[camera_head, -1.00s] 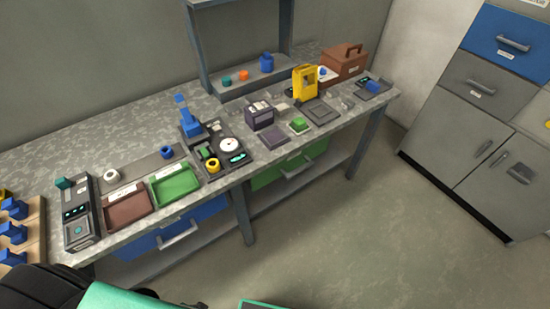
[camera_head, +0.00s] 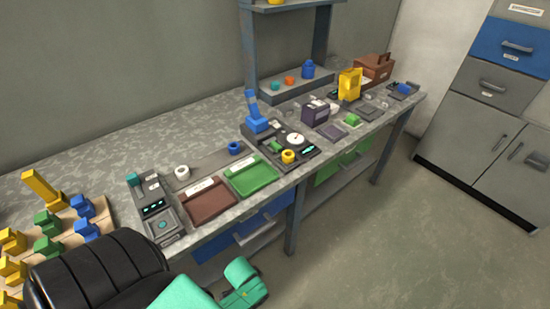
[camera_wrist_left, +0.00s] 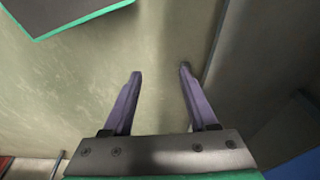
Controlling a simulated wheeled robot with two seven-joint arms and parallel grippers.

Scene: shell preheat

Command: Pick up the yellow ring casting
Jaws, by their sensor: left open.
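The yellow ring casting (camera_head: 288,156) sits at the front edge of a dark fixture (camera_head: 311,152) on the bench, in the middle of the head view. A green part (camera_head: 275,146) is just left of it. My left arm comes in from the bottom left, well short of the ring and below the bench front. In the left wrist view my left gripper (camera_wrist_left: 160,70) is open, with nothing between its two purple fingers and floor behind them. The ring does not show in that view. My right gripper is in neither view.
A brown tray (camera_head: 209,218) and a green tray (camera_head: 273,182) lie left of the fixture. A white ring (camera_head: 182,171) and a blue ring (camera_head: 234,148) are behind them. A blue upright tool (camera_head: 255,118) stands behind the fixture. Pegged yellow, green and blue parts stand at left.

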